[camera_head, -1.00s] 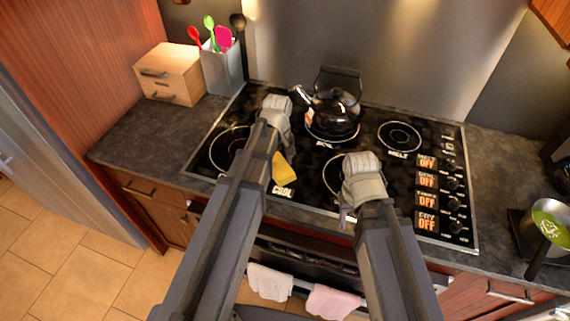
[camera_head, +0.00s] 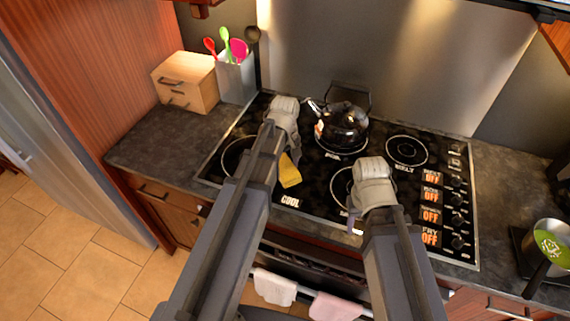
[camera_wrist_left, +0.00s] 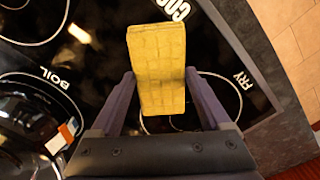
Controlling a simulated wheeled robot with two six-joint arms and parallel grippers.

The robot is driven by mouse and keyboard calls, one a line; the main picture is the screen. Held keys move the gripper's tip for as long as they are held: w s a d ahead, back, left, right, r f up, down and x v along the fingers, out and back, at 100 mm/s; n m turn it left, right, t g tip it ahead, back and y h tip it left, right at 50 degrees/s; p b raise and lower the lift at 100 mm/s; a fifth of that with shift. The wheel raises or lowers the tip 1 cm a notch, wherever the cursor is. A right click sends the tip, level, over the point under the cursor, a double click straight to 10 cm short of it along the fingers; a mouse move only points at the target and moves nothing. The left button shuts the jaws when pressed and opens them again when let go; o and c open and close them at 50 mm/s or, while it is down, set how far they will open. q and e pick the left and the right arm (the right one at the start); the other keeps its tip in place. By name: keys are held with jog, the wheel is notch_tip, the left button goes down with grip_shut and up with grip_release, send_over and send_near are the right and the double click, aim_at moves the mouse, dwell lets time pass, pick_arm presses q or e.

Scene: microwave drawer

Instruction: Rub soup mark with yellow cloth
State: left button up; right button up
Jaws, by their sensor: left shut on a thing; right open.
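The yellow cloth (camera_head: 289,171) is a flat, waffle-patterned block held over the front left of the black stovetop (camera_head: 318,196), by the COOL label. My left gripper (camera_wrist_left: 160,78) is shut on it; in the left wrist view the cloth (camera_wrist_left: 158,62) stands between the two fingers. I cannot tell whether the cloth touches the glass. My right gripper (camera_head: 357,218) is open and empty over the front middle of the stove, its fingers partly hidden by my arm. I cannot make out a soup mark in either view; my arms cover part of the stovetop.
A black kettle (camera_head: 342,126) stands on the back burner, close to my left gripper. A pot of green soup (camera_head: 550,243) sits on the right counter. A wooden drawer box (camera_head: 186,82) and a utensil holder (camera_head: 236,78) stand at back left. Towels (camera_head: 275,287) hang in front.

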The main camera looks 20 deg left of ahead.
pick_arm(q)
jog(key=shift+r+p, duration=0.55)
jog(key=shift+r, duration=0.4)
notch_tip(320, 180, up, 3)
jog(key=p, duration=0.3)
jog(key=shift+r, duration=0.1)
jog(key=shift+f, duration=0.2)
